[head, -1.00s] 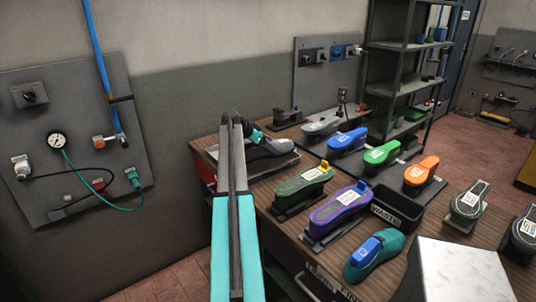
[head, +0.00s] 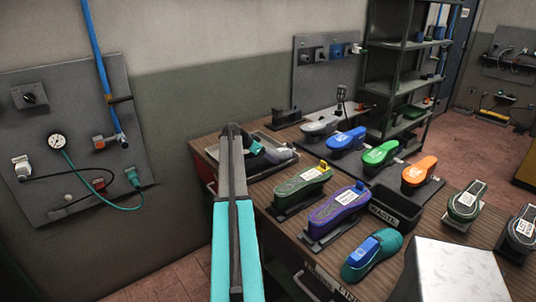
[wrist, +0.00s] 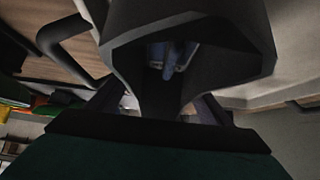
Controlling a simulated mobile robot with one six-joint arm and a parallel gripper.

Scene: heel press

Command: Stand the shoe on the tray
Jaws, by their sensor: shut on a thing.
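A grey-purple shoe (head: 278,156) is low over or on the metal tray (head: 270,167) at the far left end of the bench. My gripper (head: 257,149), dark with a teal part, is shut on the shoe from the left, partly hidden behind my own arm. I cannot tell whether the sole touches the tray. In the wrist view a dim bluish part (wrist: 172,58) shows inside the dark frame; the grip itself is too dark to read.
Several other shoes stand on the bench, among them a green one (head: 302,184) and a purple one (head: 338,209) near the tray. A black waste bin (head: 396,212) and a white block (head: 455,270) are to the right. A wall panel (head: 75,130) with hoses is on the left.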

